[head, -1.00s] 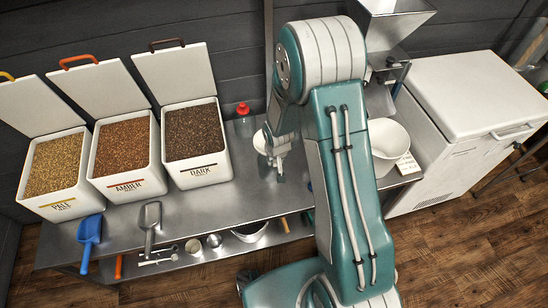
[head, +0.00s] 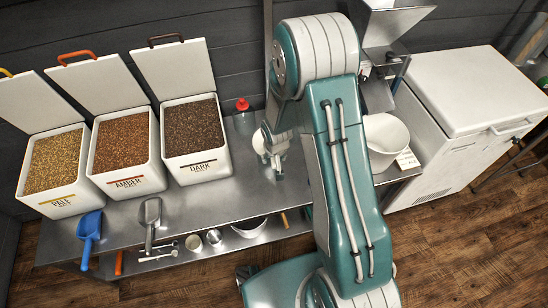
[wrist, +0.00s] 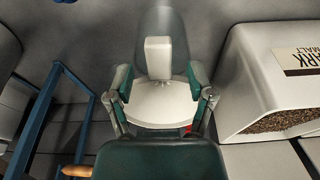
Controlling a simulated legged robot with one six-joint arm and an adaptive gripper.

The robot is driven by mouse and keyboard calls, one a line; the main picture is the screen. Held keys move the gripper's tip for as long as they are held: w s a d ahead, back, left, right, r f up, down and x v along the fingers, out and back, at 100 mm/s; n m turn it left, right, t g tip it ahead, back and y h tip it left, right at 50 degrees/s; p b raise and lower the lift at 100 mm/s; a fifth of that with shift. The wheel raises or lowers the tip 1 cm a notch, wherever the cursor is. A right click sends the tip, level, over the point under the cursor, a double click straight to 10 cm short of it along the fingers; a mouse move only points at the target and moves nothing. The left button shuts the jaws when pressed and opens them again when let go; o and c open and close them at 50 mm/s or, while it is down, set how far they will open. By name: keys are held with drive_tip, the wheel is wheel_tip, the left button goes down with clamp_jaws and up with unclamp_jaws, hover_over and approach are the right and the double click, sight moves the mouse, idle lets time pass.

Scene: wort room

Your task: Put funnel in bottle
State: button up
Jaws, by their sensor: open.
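A white, round-edged piece that looks like the funnel (wrist: 160,108) sits between my fingers in the wrist view, with a pale block-like part above it. My gripper (wrist: 161,98) is open, one finger on each side; I cannot tell whether either touches it. In the head view my gripper (head: 278,166) is low over the steel bench, partly behind my arm, beside a white rounded shape (head: 260,143). A bottle with a red cap (head: 243,112) stands near the wall, left of my gripper. A grey-green rounded shape (wrist: 135,50) shows beyond the pale part; I cannot tell what it is.
Malt bins stand at left; the dark one (head: 197,161) is nearest. A metal scoop (head: 150,216) and blue scoop (head: 89,232) lie toward the front. A white bucket (head: 384,143) and mill (head: 391,30) stand right of my arm. The bench (head: 215,203) before the dark bin is clear.

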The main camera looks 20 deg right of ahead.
wheel_tip(320, 180, up, 12)
drive_tip(key=s, duration=0.2)
drive_tip(key=shift+s+f, duration=0.15)
drive_tip(key=shift+f, duration=0.05)
